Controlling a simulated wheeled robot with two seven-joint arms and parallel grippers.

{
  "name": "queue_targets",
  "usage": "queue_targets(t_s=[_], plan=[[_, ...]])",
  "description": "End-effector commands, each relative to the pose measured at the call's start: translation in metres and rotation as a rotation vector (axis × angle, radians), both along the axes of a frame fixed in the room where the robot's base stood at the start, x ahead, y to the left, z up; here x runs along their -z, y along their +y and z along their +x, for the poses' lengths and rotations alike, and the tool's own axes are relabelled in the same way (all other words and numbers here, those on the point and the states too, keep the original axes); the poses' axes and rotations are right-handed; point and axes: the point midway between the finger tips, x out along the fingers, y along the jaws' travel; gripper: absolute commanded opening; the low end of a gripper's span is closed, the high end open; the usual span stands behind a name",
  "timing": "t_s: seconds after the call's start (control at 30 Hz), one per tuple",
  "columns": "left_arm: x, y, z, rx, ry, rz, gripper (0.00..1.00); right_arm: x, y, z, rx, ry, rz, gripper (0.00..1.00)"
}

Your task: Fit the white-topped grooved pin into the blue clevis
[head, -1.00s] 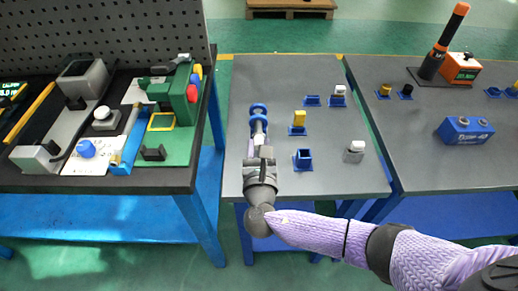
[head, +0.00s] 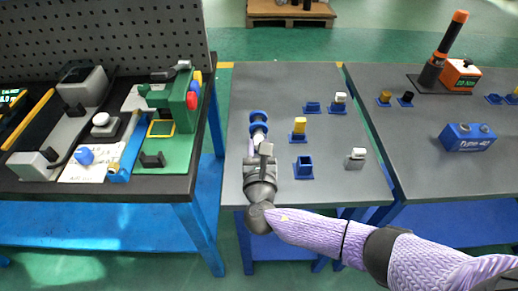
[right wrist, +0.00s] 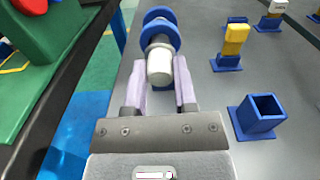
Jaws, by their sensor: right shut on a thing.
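The blue clevis (head: 258,116), with two round blue rings one behind the other, is on the near left part of the middle table. It also shows at the top of the right wrist view (right wrist: 172,36). My right gripper (right wrist: 160,88) is shut on the white-topped pin (right wrist: 160,68), whose white end faces the wrist camera between the fingers. The pin lines up with the rings. Its far end and groove are hidden, so I cannot tell how deep it sits. In the head view the right gripper (head: 258,150) is just in front of the clevis. My left gripper is not in view.
Right of the gripper are an empty blue square socket (head: 303,168), a yellow-topped piece (head: 299,124), a white-topped grey block (head: 356,158) and a white-topped piece (head: 340,97). A cluttered black bench (head: 100,190) is at the left, across a gap.

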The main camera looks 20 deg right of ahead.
Motion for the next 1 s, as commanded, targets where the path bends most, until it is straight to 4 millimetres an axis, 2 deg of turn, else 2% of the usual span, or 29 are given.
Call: queue_targets(t_s=[0.73,0.77,0.93,1.0], plan=[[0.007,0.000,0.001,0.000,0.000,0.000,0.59,0.000,-0.005,0.016,0.001,-0.002,0.000,0.00],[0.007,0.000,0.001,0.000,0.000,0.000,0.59,-0.001,-0.005,0.016,0.000,-0.002,0.000,0.38],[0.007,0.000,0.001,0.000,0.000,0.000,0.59,-0.001,-0.005,0.016,0.000,-0.001,0.001,0.74],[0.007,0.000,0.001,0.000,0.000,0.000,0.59,-0.001,-0.005,0.016,0.000,-0.001,0.001,0.75]])
